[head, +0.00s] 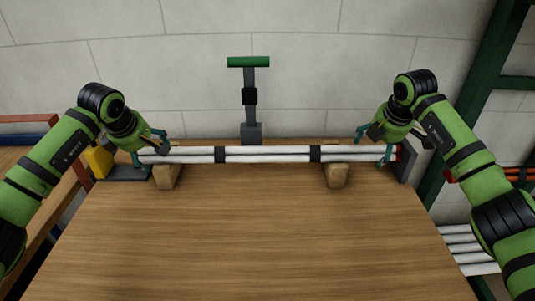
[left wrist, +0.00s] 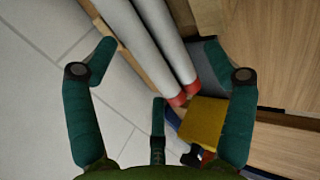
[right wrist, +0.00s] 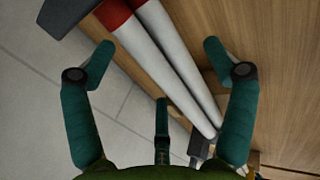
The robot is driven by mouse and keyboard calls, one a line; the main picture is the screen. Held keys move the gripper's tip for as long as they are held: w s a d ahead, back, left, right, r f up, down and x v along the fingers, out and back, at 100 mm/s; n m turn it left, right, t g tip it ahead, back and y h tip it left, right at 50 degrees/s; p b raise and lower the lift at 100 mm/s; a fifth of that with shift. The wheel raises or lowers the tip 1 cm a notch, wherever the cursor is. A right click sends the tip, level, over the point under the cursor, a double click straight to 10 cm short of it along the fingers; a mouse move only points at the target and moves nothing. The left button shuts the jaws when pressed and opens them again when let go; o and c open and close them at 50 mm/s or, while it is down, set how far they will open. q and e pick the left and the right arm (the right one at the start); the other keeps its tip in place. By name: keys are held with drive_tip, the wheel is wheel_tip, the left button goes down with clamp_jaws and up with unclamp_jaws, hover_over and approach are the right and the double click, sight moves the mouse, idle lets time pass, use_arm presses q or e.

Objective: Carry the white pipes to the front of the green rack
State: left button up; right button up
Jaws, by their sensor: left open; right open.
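The white pipes (head: 268,154) lie as a bundle across two wooden blocks at the back of the table, held by two black bands. Red ends show in the left wrist view on the pipes (left wrist: 158,40) and in the right wrist view on the pipes (right wrist: 160,45). My left gripper (head: 150,153) is open at the bundle's left end, with its fingers either side of the pipes. My right gripper (head: 374,145) is open at the right end, likewise around the pipes. The green rack (head: 480,100) stands at the right, partly hidden by my right arm.
The wooden blocks (head: 166,176) and (head: 337,175) support the bundle. A stand with a green top bar (head: 248,62) rises behind it. A yellow block (head: 98,161) is at the left edge. More white pipes (head: 466,246) lie low at the right. The table front (head: 250,240) is clear.

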use_arm(q)
drive_tip(key=shift+w+f, duration=0.2)
drive_tip(key=shift+f, duration=0.1)
use_arm(e)
drive_tip(key=shift+w+f, duration=0.15)
drive_tip(key=shift+f, duration=0.15)
use_arm(q)
drive_tip(key=shift+s, duration=0.1)
drive_tip(key=c, duration=1.6)
use_arm(e)
drive_tip(key=c, duration=1.6)
use_arm(q)
drive_tip(key=shift+o, duration=0.2)
drive_tip(key=shift+r, duration=0.1)
